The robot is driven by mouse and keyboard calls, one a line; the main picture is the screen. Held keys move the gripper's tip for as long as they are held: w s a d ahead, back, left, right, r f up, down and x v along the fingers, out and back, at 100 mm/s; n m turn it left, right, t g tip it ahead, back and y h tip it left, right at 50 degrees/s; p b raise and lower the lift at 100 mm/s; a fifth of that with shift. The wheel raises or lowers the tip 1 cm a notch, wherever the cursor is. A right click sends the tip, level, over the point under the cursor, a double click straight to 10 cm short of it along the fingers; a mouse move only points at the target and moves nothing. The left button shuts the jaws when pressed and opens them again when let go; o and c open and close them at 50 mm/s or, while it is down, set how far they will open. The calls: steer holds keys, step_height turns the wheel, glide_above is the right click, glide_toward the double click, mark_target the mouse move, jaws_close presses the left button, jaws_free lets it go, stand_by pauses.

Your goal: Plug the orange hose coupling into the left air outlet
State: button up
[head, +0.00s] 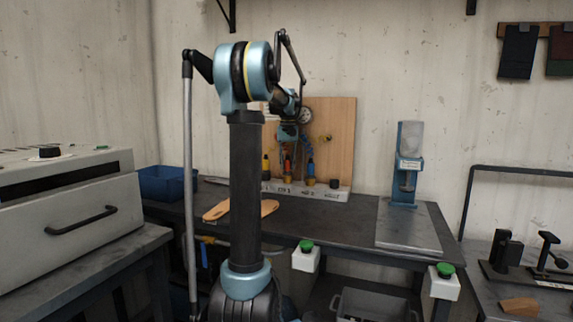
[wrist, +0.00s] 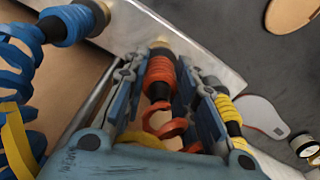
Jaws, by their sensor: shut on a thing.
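The orange hose coupling (wrist: 160,76) is between the two fingers of my gripper (wrist: 162,88) in the wrist view, with its orange coiled hose trailing toward the palm. Its brass-coloured end (wrist: 160,47) is at the metal rail (wrist: 190,42); I cannot tell whether it is seated there or just clear. In the head view my gripper (head: 288,148) is above the orange coupling (head: 288,174) at the middle of the rail (head: 325,193). A wooden board (head: 340,130) stands behind. I cannot make out the left air outlet, which my arm may hide.
A yellow coupling (head: 266,167) and a blue coupling (head: 311,171) stand close on either side along the rail. A pressure gauge (head: 306,115) is on the board. Tan sole pieces (head: 268,207) lie on the bench in front. A blue press (head: 405,170) stands to the right.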

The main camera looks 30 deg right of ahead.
steer(key=shift+f, duration=0.15)
steer(key=o, duration=1)
steer(key=shift+r, duration=5)
steer(key=shift+s, duration=0.1)
